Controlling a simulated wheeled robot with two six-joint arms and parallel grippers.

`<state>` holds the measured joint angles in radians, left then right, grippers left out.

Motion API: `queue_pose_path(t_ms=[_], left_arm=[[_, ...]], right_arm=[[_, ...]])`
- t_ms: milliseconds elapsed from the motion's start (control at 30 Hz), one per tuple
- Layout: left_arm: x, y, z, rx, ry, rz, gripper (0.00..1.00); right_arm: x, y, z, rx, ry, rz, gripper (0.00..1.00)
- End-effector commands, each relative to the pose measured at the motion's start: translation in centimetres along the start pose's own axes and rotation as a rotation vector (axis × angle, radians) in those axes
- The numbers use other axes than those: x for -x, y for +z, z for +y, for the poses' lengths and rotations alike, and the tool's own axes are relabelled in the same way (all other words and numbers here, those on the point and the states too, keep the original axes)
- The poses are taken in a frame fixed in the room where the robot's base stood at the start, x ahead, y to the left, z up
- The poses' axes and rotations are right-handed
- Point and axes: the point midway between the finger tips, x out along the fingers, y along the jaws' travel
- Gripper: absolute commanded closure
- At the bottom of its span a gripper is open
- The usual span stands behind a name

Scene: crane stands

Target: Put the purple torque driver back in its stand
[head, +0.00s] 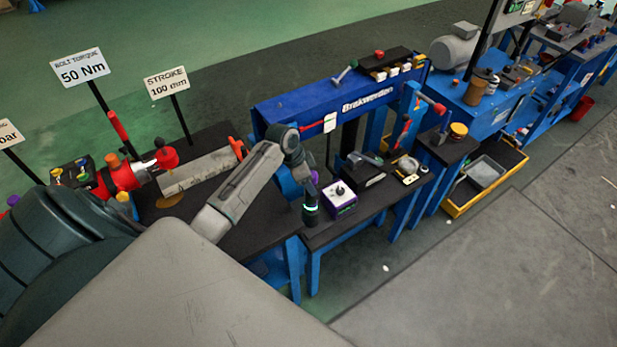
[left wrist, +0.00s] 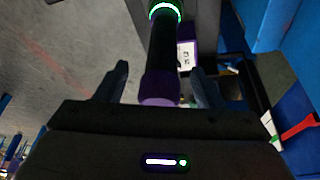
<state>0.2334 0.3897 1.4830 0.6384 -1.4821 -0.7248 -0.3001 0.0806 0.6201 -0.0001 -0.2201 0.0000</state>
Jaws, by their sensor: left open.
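The torque driver (head: 311,207) is dark with a purple end and a glowing green ring. It looks upright at the near edge of the dark bench, beside a purple-and-white box (head: 340,199). In the left wrist view the driver (left wrist: 162,55) has its purple end nearest me and its green ring at the far end. My left gripper (left wrist: 160,88) is open, with one finger on each side of the purple end and gaps visible. In the head view my left gripper (head: 302,178) partly hides the driver's top. I cannot tell whether its lower end sits in a stand. My right gripper is not in view.
A blue Brakwerdien frame (head: 315,100) stands behind the bench. Small tools lie right of the box, with a red-handled tool (head: 430,103) beyond. A grey cylinder assembly (head: 195,170) lies left on the black bench top. A yellow-edged tray (head: 485,175) stands right.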

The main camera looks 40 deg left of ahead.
Motion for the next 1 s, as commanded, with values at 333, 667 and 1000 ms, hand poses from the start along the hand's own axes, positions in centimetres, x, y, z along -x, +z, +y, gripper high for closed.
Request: queue_pose_path(t_ms=[333,667,1000], left_arm=[[3.2,-0.1,0.0,0.000,-0.001,-0.001,0.38],[4.1,0.0,0.0,0.000,-0.001,0.000,0.38],[5.5,0.1,-0.2,-0.002,-0.005,0.001,0.38]], right_arm=[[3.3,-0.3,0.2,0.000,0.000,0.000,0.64],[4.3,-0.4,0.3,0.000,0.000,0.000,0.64],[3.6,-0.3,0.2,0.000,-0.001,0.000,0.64]])
